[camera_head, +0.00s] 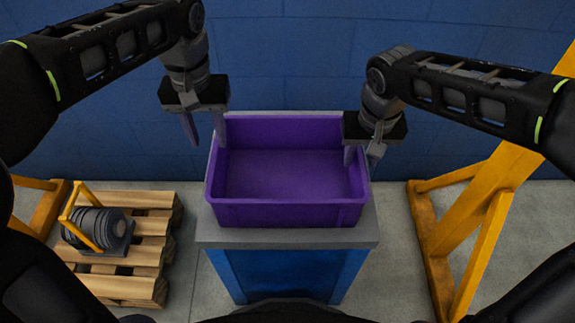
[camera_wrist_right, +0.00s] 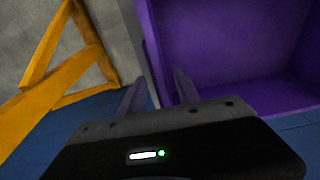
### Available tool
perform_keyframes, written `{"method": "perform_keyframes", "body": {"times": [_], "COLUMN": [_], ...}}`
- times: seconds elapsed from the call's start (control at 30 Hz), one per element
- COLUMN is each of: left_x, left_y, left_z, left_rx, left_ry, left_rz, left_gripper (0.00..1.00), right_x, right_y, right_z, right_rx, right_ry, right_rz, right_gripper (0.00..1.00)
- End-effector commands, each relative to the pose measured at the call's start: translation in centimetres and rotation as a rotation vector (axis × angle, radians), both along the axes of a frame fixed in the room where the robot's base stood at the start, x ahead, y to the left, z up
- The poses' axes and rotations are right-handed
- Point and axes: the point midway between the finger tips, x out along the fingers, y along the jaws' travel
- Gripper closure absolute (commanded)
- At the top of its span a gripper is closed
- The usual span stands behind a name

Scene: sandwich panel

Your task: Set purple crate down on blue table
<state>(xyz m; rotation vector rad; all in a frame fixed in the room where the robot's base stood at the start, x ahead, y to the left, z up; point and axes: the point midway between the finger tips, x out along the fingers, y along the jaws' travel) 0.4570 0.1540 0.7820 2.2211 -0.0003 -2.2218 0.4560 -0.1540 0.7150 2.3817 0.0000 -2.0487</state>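The purple crate (camera_head: 285,213) is upright and empty, and appears to rest on the grey top of the blue table (camera_head: 290,275). My left gripper (camera_head: 205,143) is open above the crate's left side, one finger outside the crate and the other at its left wall. My right gripper (camera_head: 361,160) is open at the crate's right wall. In the right wrist view its two fingers (camera_wrist_right: 158,85) stand apart, one on each side of the edge of the crate (camera_wrist_right: 225,50). Whether a finger touches the wall cannot be told.
A wooden pallet (camera_head: 155,225) with a dark motor-like part (camera_head: 95,228) stands on the floor left of the table. A yellow frame (camera_head: 480,225) stands to the right. A blue wall (camera_head: 290,60) is behind the table. Grey floor lies open between these.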

Motion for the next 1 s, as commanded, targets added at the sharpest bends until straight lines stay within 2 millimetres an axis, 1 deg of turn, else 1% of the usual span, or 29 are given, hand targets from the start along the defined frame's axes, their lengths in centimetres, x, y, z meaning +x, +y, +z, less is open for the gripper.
{"method": "perform_keyframes", "body": {"times": [0.03,0.13,0.43,0.57,0.67,0.77,1.0], "left_x": [0.0,0.0,0.0,0.0,0.0,0.0,0.0], "left_y": [0.0,0.0,0.0,0.0,0.0,0.0,0.0], "left_z": [0.4,0.8,0.8,0.8,0.8,0.8,0.8], "left_rx": [-0.001,0.000,0.000,0.000,0.000,0.000,0.000], "left_ry": [-0.002,0.000,0.000,0.000,0.000,0.000,0.000], "left_rz": [0.001,0.001,0.000,0.000,0.000,0.000,0.000], "left_gripper": [0.61,0.61,0.61,0.61,0.61,0.61,0.61], "right_x": [0.0,0.0,0.0,-0.1,-0.2,-0.5,-1.2], "right_y": [0.0,0.0,0.0,0.0,0.0,0.0,0.0], "right_z": [0.0,0.0,0.1,0.7,1.8,3.5,8.5], "right_rx": [0.000,0.000,0.000,-0.001,0.000,0.000,0.001], "right_ry": [0.000,0.000,0.000,-0.001,-0.004,-0.004,-0.004], "right_rz": [0.000,0.000,0.000,0.000,-0.001,-0.001,-0.001], "right_gripper": [0.61,0.61,0.61,0.61,0.61,0.61,0.61]}}
